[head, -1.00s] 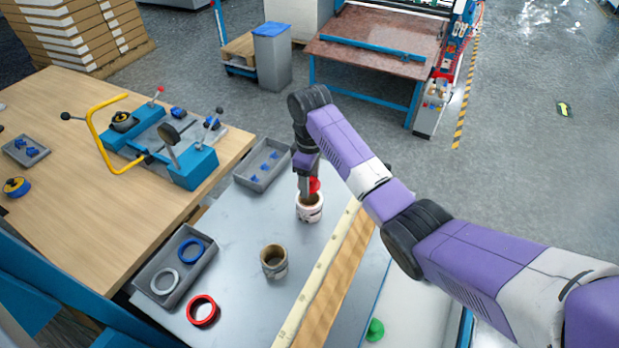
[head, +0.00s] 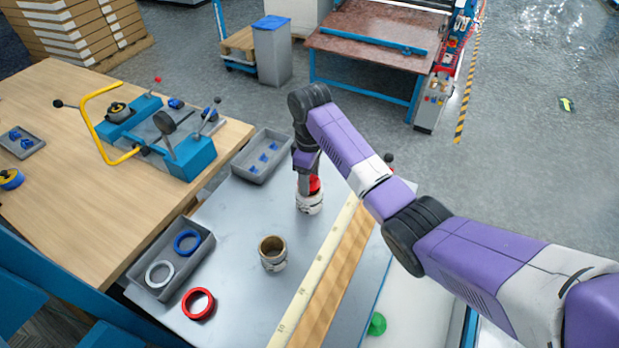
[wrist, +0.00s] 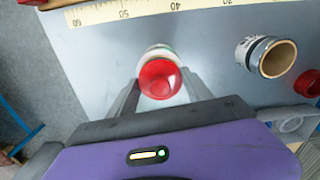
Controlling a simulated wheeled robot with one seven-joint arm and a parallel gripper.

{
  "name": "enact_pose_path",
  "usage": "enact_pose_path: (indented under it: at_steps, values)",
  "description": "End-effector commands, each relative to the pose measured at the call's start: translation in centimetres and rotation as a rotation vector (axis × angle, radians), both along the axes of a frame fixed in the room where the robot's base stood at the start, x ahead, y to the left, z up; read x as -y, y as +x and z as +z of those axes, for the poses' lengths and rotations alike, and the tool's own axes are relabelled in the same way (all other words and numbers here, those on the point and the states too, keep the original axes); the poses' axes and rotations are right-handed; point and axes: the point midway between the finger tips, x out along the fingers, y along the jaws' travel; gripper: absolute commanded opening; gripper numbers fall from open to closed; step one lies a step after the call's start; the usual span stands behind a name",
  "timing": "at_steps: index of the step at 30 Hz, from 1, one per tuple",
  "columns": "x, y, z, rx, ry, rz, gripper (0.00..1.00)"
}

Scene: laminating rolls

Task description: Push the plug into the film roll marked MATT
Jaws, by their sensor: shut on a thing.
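My gripper (head: 307,184) points down and is shut on a red plug (head: 315,184), which also shows as a round red disc between the fingers in the wrist view (wrist: 160,79). The plug is at the top of a white film roll (head: 309,204) standing on the grey table. The plug and fingers hide that roll's mouth, so I cannot tell how deep the plug sits. A second roll (head: 273,261) stands upright and open, with its brown core showing; it also shows in the wrist view (wrist: 246,52). I cannot read the roll markings with certainty.
A grey tray (head: 137,275) holds a blue and a white ring; a red ring (head: 198,304) lies beside it. Another grey tray (head: 239,170) holds blue pieces. A ruler strip (head: 318,267) runs along the table's right side. A green knob (head: 377,324) is near the front.

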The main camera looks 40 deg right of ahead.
Motion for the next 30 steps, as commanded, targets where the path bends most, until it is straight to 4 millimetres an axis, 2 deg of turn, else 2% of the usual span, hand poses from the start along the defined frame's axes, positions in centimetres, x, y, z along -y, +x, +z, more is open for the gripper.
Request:
enact_pose_path:
  at_steps: [30]
  values:
    - [-0.1,-0.2,-3.2,-0.006,0.001,-0.001,0.20]
